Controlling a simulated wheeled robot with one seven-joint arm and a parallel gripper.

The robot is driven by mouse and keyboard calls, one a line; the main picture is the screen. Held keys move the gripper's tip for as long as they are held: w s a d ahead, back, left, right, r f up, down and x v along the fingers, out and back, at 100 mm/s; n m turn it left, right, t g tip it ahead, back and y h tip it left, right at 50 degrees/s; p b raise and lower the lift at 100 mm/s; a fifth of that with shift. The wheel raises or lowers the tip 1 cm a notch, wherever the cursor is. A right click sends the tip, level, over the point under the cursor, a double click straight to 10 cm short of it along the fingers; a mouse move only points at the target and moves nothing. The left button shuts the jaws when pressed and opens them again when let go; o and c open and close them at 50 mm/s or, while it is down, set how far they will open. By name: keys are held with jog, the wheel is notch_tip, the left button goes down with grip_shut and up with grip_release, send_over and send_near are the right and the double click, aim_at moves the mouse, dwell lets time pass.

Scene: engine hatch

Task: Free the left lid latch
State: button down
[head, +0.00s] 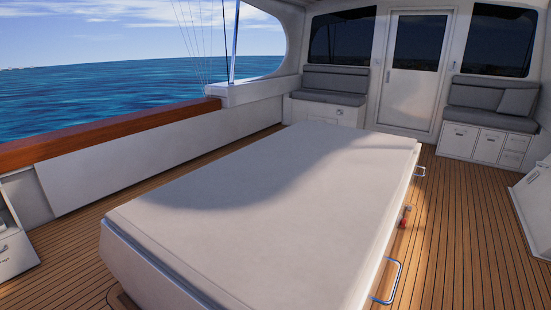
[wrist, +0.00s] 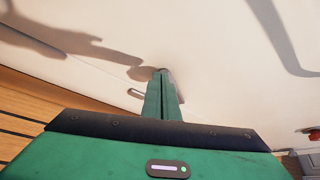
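The engine hatch lid (head: 270,190) is a large pale box top in the head view, and it looks closed. A small red latch-like part (head: 405,215) sits on its right side between two metal handles. In the wrist view my green gripper (wrist: 162,78) points at a pale panel (wrist: 215,60), its fingers together with a thin line between them. The fingertips are at or close to the panel, by a small dark spot; contact is unclear. A small slot or metal piece (wrist: 135,93) lies just left of them. A red part (wrist: 312,130) shows at the right edge.
Metal handles (head: 387,282) and (head: 420,171) stick out from the hatch's right side. Wooden deck (head: 460,230) is clear to the right. Grey-cushioned seats (head: 490,105) and a white door (head: 412,75) stand at the back. Shadows fall on the panel in the wrist view.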

jog(key=shift+s+r, duration=0.1)
dwell(0.3)
jog(key=shift+s+a+r, duration=0.1)
jog(key=shift+s+r, duration=0.05)
jog(key=shift+r, duration=0.05)
jog(key=s+d, duration=0.2)
jog(key=d, duration=0.1)
jog(key=s+d, duration=0.1)
jog(key=d, duration=0.1)
jog(key=shift+s, duration=0.15)
dwell(0.3)
jog(key=shift+r, duration=0.1)
